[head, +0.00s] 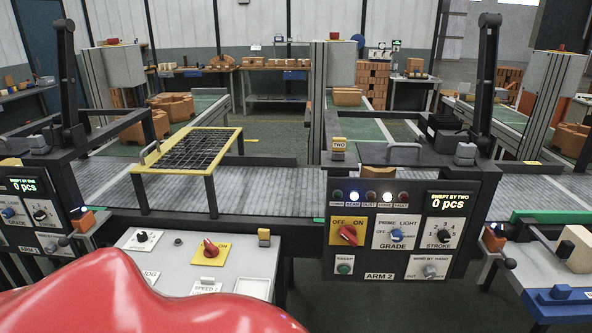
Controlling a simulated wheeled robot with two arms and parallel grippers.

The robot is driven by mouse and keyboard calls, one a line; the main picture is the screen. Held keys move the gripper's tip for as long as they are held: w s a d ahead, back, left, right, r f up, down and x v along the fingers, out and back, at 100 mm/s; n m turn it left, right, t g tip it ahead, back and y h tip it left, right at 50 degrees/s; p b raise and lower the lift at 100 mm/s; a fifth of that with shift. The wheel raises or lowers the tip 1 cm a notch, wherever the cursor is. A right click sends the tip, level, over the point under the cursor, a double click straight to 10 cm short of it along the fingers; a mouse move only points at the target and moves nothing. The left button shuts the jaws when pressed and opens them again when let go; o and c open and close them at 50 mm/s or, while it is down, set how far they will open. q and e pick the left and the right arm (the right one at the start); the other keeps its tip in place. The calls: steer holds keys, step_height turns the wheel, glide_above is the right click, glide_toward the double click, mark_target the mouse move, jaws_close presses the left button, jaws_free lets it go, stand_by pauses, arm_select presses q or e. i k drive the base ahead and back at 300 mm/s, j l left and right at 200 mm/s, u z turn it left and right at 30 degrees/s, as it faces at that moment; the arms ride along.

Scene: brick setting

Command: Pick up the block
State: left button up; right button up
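A beige block (577,250) with a dark end piece on its left lies on the light side table at the right edge, partly cut off by the frame. Orange-brown bricks (347,97) also sit on the green belt in the back. I cannot tell which of these the task means by the block. Neither of my grippers is in view.
A grey conveyor (285,190) crosses the middle, with a yellow-framed mesh stand (187,150) over it. The ARM 2 control panel (400,225) stands right of centre. A control desk (150,262) is in front. Brick stacks (372,80) and benches stand behind.

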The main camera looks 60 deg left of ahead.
mark_target(377, 172)
steer(key=u, duration=1.5)
steer(key=i+l+u, duration=0.35)
steer(key=l, duration=0.25)
steer(key=i, duration=0.1)
